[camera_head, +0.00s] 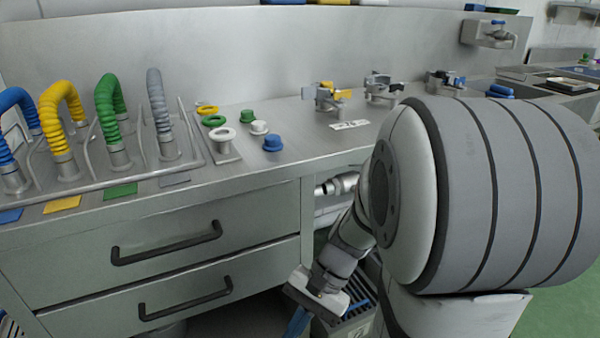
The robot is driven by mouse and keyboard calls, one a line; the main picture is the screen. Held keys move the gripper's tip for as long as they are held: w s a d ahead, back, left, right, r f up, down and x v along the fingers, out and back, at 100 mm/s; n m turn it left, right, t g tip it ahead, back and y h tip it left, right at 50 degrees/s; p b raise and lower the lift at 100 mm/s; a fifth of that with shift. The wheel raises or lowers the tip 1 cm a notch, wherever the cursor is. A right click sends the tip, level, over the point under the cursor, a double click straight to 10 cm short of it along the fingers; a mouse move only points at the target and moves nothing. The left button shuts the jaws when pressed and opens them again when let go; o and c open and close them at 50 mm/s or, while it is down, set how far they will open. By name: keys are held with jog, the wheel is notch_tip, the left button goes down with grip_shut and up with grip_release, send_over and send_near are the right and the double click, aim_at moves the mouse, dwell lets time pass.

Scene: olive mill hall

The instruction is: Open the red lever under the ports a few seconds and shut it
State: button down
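I cannot make out a red lever; my arm covers much of the right and part of the space under the counter. Ring-shaped ports, white (222,134), green (213,120) and yellow (207,110), sit in a row on the steel counter. A white cap (259,127), a green cap (247,116) and a blue cap (272,142) stand beside them. My gripper (318,294) hangs low in front of the counter, right of the drawers. Its fingers are not clear, so I cannot tell its opening or whether it holds anything.
Blue, yellow, green and grey hoses (157,105) arch over a steel rack at left. Two drawers (170,240) with dark handles are shut below. Metal clamp fittings (328,97) stand farther right on the counter. A grey slatted box (345,318) is behind my gripper. Green floor shows at right.

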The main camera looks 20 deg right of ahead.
jog(key=w+d+r+m+t+y+p, duration=0.2)
jog(key=w+d+m+t+y, duration=0.5)
jog(key=w+d+m+t, duration=0.5)
jog(key=s+d+f+m+t+h, duration=0.1)
jog(key=s+d+m+t+h, duration=0.2)
jog(key=d+m+t+h, duration=0.5)
jog(key=s+d+f+m+t+h, duration=0.25)
jog(key=d+m+h, duration=0.35)
jog(key=d+m, duration=0.45)
jog(key=w+d+r+b, duration=0.1)
jog(key=w+d+r, duration=0.1)
jog(key=w+r, duration=0.4)
jog(key=shift+w+r+t+b, duration=0.3)
jog(key=shift+w+t+b, duration=0.05)
jog(key=shift+w, duration=2.35)
